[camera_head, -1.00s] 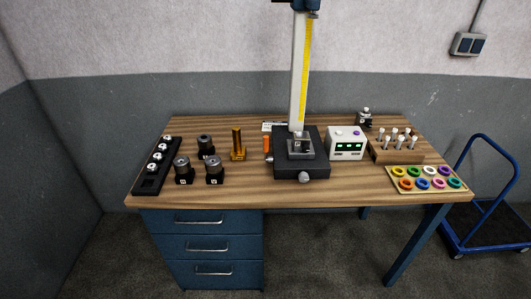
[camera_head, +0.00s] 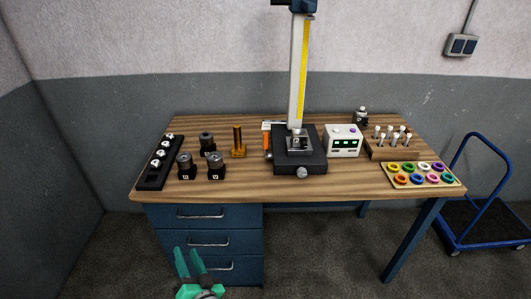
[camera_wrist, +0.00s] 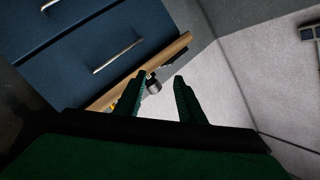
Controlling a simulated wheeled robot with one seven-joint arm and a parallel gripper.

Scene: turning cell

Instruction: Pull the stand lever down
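The stand (camera_head: 299,75) rises from a dark base on the middle of the workbench, with a pale column and a yellow scale. Its upper end is cut off by the top edge of the head view. I cannot make out the lever clearly; a round silver knob (camera_head: 302,172) sits at the front of the base. My gripper (camera_head: 190,262) is green, low in front of the blue drawers, well below and left of the stand. In the wrist view its two fingers (camera_wrist: 158,97) are apart with nothing between them.
The wooden bench top (camera_head: 255,187) holds a black rack (camera_head: 158,160), dark cylindrical holders, a brass-coloured post (camera_head: 238,142), a white display box (camera_head: 344,141), a wooden pin block (camera_head: 389,148) and a tray of coloured rings (camera_head: 398,185). A blue trolley (camera_head: 480,215) stands right. The bench's front edge lies above my gripper.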

